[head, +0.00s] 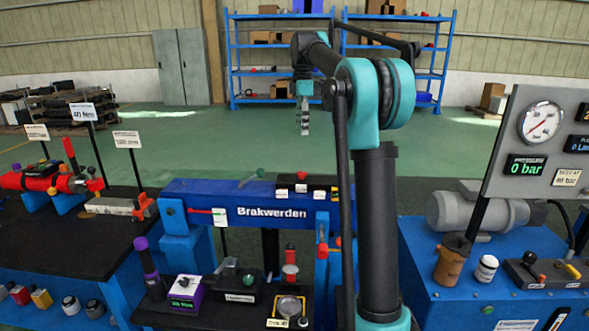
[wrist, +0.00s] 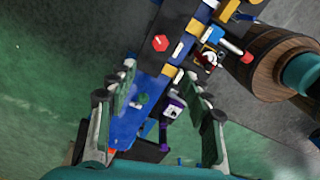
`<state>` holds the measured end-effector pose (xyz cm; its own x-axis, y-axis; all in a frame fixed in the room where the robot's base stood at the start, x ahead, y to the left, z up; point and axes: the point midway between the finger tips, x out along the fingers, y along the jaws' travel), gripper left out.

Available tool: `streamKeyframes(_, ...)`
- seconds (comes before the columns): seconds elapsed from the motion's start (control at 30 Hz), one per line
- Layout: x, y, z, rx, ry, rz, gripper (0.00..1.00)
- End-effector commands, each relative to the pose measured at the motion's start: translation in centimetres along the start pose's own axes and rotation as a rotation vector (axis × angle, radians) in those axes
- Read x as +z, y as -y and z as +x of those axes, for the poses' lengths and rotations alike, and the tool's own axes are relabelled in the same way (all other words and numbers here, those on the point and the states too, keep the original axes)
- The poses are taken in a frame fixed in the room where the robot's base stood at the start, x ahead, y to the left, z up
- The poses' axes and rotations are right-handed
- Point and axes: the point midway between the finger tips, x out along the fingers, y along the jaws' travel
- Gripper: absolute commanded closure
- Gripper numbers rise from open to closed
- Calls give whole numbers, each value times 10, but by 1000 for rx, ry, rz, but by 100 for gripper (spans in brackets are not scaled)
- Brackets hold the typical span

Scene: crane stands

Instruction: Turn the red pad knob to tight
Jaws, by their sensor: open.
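Several red parts show, and I cannot tell for sure which is the red pad knob. In the head view a red-topped part (head: 290,257) stands over the lower shelf below the blue Brakwerden beam (head: 245,197). A small red knob (head: 302,175) sits on the black block on top of the beam. In the wrist view a red hexagonal knob (wrist: 160,43) lies on a dark block, beyond my fingertips. My gripper (head: 304,122) hangs pointing down, high above and behind the beam. In the wrist view my gripper (wrist: 160,85) is open and empty, touching nothing.
A left bench (head: 40,230) carries a red tool and sign posts. On the right, a blue bench (head: 420,260) holds a motor and a gauge panel (head: 545,130) reading 0 bar. The low shelf holds a purple box (head: 184,290) and a round gauge (head: 289,306).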

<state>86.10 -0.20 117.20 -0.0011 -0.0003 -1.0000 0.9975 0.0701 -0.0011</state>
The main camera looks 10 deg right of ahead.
Motion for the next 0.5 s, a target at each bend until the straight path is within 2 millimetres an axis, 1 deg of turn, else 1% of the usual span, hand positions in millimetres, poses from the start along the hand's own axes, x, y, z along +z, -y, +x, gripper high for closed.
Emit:
streamKeyframes(0.17, 0, 0, 22, 0, 0, 0, 49)
streamKeyframes(0.5, 0, 1, 89, 1, 0, 2, 49)
